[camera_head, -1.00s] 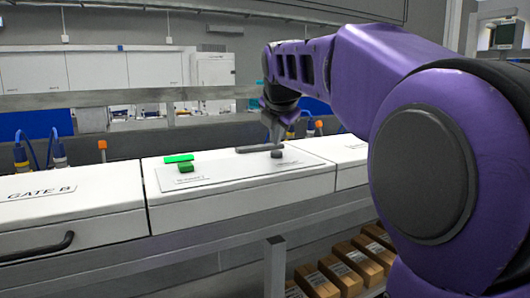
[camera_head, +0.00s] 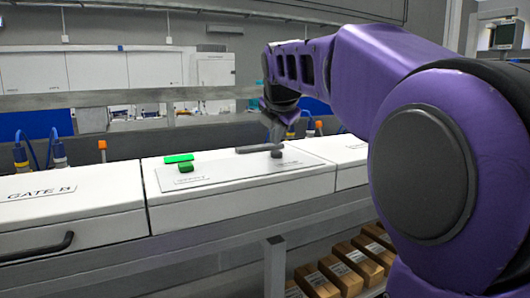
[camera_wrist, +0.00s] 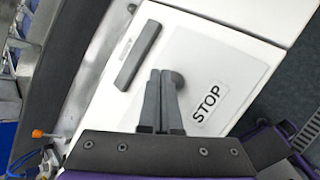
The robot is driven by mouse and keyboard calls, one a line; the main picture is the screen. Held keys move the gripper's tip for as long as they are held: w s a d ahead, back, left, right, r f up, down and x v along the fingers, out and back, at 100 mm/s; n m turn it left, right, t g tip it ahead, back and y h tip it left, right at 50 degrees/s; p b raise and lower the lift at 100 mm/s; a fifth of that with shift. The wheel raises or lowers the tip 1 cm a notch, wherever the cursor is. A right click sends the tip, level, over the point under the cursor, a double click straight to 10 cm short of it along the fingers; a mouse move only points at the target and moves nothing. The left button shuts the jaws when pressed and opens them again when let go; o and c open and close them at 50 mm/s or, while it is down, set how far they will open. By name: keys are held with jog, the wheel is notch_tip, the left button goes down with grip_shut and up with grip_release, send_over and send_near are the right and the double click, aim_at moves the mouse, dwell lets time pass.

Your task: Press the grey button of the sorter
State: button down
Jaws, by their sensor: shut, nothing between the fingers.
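The grey button (camera_head: 277,154) is a small dark knob on the right of the sorter's pale panel (camera_head: 235,174). In the wrist view the button (camera_wrist: 178,78) shows partly behind my fingertips, beside the STOP label (camera_wrist: 208,103). My gripper (camera_head: 276,142) is shut and empty, its fingers pointing down at the button. In the wrist view my gripper (camera_wrist: 160,73) has its two dark fingers side by side, with the tips next to the button. I cannot tell whether they touch it.
A dark grey bar (camera_head: 259,149) lies behind the grey button. A green button (camera_head: 185,168) and a lit green bar (camera_head: 178,158) are on the panel's left. The GATE B cover (camera_head: 60,195) adjoins on the left. Cardboard boxes (camera_head: 355,258) stand below at the right.

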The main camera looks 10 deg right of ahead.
aim_at(275, 153)
jog(key=shift+f, duration=0.1)
dwell(0.3)
jog(key=shift+f, duration=0.35)
jog(key=shift+f+b, duration=0.5)
jog(key=shift+f, duration=0.05)
dwell(0.5)
jog(key=shift+r, duration=0.1)
jog(key=shift+r+p, duration=0.85)
jog(key=shift+p, duration=0.05)
notch_tip(275, 153, up, 2)
jog(key=shift+r+p, duration=0.2)
jog(key=shift+p, duration=0.8)
jog(key=shift+r, duration=1.3)
